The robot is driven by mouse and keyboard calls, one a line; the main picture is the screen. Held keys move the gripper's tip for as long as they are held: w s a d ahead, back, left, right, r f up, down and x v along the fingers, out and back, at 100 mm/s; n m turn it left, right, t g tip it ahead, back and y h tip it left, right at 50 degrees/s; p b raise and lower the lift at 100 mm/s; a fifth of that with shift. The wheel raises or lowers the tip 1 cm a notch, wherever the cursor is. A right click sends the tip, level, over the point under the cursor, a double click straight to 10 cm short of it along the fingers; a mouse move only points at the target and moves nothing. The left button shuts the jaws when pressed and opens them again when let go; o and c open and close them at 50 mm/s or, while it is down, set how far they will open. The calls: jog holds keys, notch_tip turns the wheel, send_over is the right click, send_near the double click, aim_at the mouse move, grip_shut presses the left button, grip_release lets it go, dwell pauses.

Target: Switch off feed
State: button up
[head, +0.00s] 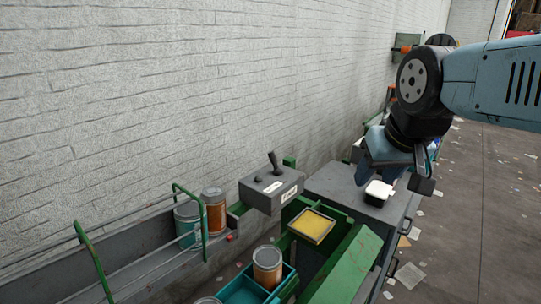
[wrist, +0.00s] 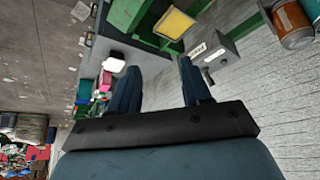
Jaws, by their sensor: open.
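A grey control box (head: 266,197) with a dark upright lever (head: 273,162) and white labels stands by the wall at the belt's end. The lever leans slightly to the left. The label text is too small to read. In the wrist view the box (wrist: 224,55) is at the upper right, beyond the right finger; the lever cannot be made out there. My gripper (head: 379,172) is open and empty, pointing down over the grey bench, well to the right of the box. In the wrist view my gripper (wrist: 157,68) shows its two fingers spread apart.
A white item (head: 378,189) lies on the grey bench (head: 337,187) below my gripper. A yellow tray (head: 312,226) sits in the green frame. Orange-brown cans (head: 267,262) stand on the left and front. A green guard rail (head: 92,262) edges the belt. Scraps litter the floor.

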jog(key=w+a+r+n, duration=0.1)
jog(key=w+a+n, duration=0.15)
jog(key=w, duration=0.45)
jog(key=w+a+r+n, duration=0.1)
jog(key=w+a+r, duration=0.15)
jog(key=w, duration=0.45)
jog(key=n+g+y, duration=0.1)
jog(key=n+y, duration=0.1)
jog(key=n, duration=0.2)
send_near(273, 152)
jog(key=x, duration=1.1)
jog(key=shift+w+a+f, duration=0.15)
jog(key=shift+f, duration=0.15)
jog(key=shift+c, duration=0.3)
grip_shut()
